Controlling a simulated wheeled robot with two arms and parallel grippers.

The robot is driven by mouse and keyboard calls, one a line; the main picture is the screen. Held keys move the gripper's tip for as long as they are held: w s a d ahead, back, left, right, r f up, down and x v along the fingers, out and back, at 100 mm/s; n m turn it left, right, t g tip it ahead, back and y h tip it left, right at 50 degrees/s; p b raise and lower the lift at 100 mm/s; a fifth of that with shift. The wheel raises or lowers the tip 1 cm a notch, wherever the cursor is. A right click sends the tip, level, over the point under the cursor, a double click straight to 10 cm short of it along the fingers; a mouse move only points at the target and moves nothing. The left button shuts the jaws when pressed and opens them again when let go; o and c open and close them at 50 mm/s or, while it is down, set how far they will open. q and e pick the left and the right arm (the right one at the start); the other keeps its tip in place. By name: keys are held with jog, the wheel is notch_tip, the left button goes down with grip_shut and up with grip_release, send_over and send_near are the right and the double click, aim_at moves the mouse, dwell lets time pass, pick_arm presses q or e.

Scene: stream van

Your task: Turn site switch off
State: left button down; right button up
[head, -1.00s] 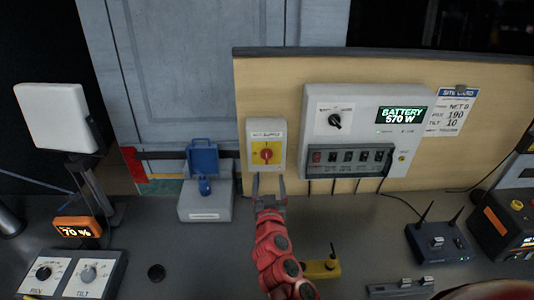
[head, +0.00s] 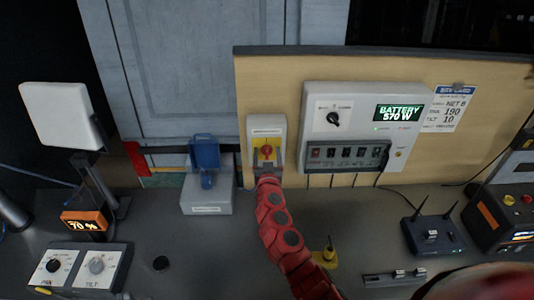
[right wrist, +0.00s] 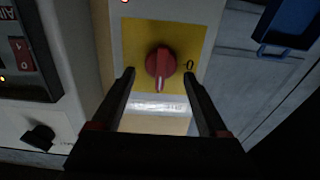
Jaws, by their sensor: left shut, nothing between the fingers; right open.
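The site switch is a red rotary knob (head: 266,147) on a yellow plate of a grey supply box (head: 267,122). In the right wrist view the red knob (right wrist: 160,64) has its pale-marked end pointing down, and a "0" (right wrist: 189,65) is printed to its right. That view is turned over compared with the head view. My right gripper (head: 266,158) is open in front of the box, with its fingertips (right wrist: 160,74) on either side of the knob. I cannot tell whether they touch it. My left gripper is not in view.
A battery panel (head: 320,90) reading 570 W is right of the supply box. A router (head: 432,240), a yellow-based device (head: 327,256) and pan/tilt knobs (head: 78,265) stand on the counter.

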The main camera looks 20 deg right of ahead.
jog(key=shift+c, duration=0.3)
grip_shut()
jog(key=n+b, duration=0.1)
jog(key=n, duration=0.1)
jog(key=n+b, duration=0.1)
jog(key=shift+a+f+n, duration=0.1)
jog(key=shift+a+n, duration=0.1)
jog(key=shift+n, duration=0.2)
jog(key=n, duration=0.1)
jog(key=n+b, duration=0.1)
jog(key=n, duration=0.1)
jog(key=n+b, duration=0.1)
jog(key=shift+w+a+f+n, duration=0.1)
jog(key=shift+a+n, duration=0.2)
jog(key=n, duration=0.2)
jog(key=n+b, duration=0.1)
jog(key=n, duration=0.1)
jog(key=shift+a+f+n, duration=0.1)
jog(key=shift+f+n, duration=0.1)
jog(key=shift+n, duration=0.1)
jog(key=shift+f+n, duration=0.2)
jog(key=shift+n, duration=2.3)
